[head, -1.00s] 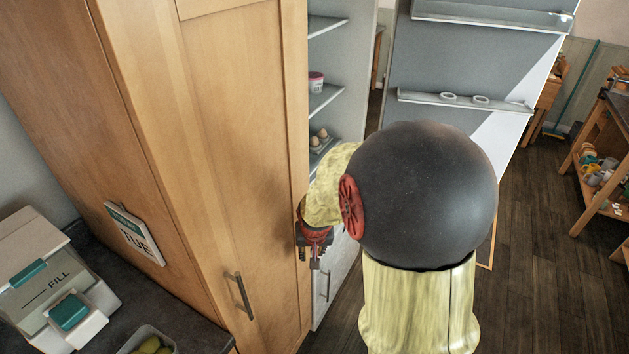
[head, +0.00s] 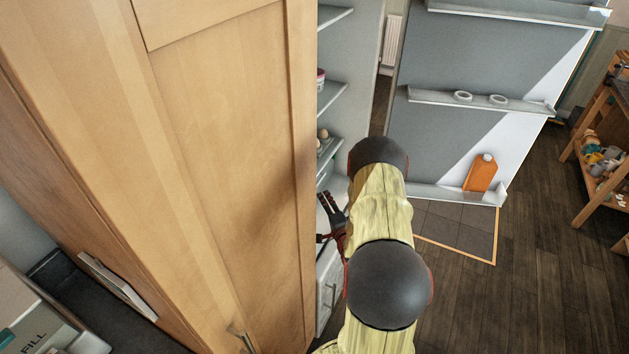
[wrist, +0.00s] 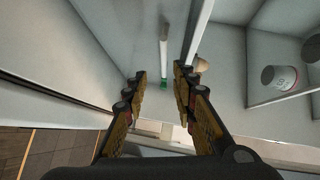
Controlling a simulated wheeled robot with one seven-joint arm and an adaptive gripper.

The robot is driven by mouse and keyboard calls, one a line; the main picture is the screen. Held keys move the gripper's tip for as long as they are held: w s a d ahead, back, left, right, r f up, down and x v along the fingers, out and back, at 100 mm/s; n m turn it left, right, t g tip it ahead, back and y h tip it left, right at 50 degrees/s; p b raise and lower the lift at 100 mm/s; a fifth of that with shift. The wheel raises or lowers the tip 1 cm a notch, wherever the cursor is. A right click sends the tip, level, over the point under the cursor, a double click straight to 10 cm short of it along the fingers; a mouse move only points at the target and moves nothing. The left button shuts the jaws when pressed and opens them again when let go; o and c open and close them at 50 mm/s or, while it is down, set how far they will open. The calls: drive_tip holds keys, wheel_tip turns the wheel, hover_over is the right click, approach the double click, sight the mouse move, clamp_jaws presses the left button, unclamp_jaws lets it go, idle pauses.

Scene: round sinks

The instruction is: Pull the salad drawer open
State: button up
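The fridge stands open behind the wooden cabinet, its white interior partly hidden. I cannot pick out the salad drawer for sure. A pale front with an upright bar handle (head: 332,295) shows low down, partly covered by my arm. My gripper (head: 328,210) is at the fridge opening, above that handle and below the egg shelf. In the wrist view my gripper (wrist: 160,92) is open, with nothing between its fingers. Beyond the fingertips is a white bar (wrist: 164,45) with a green end; I cannot tell whether it belongs to the drawer.
The tall wooden cabinet (head: 235,130) stands close on the left. The open fridge door (head: 450,145) is on the right, with an orange bottle (head: 481,173) on its lowest rack. A white tub (wrist: 280,77) stands on a fridge shelf.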

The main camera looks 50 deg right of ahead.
drive_tip(key=r+b+x, duration=0.1)
drive_tip(key=x, duration=0.7)
drive_tip(key=shift+f+b, duration=0.2)
drive_tip(key=shift+b, duration=0.15)
drive_tip(key=c, duration=0.3)
drive_tip(key=c, duration=0.4)
clamp_jaws()
